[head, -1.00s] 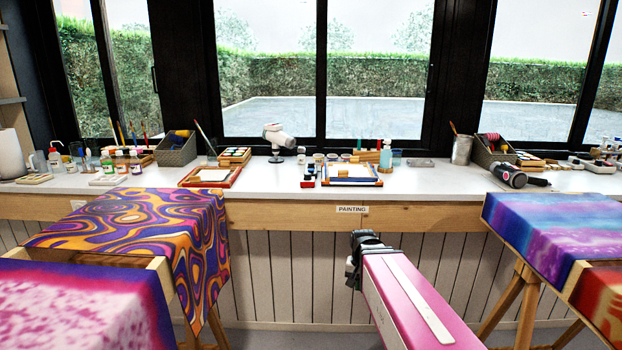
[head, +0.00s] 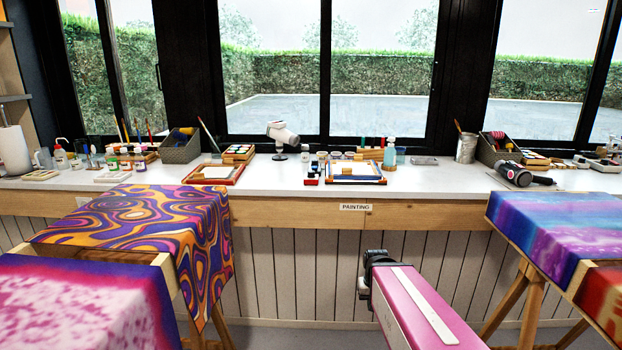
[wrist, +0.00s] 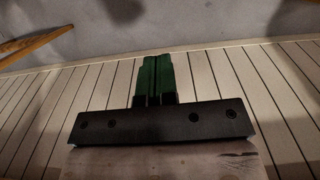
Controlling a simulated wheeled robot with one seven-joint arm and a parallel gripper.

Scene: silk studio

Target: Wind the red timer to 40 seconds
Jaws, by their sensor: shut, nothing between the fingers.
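I cannot make out the red timer for certain in either view. A small item with a red base (head: 311,181) stands on the counter left of the middle painting tray, too small to identify. My gripper (wrist: 157,77) shows in the wrist view with its two green fingers together and nothing between them. It faces the pale plank panelling below the counter. In the head view my pink arm reaches in from the lower right, below the counter edge, and the fingers do not show clearly there.
The white counter (head: 440,182) runs under the windows, crowded with bottles, baskets and trays. A white lamp-like device (head: 282,133) stands at its middle. Fabric-covered frames stand left (head: 140,225) and right (head: 550,225). Floor between the frames looks clear.

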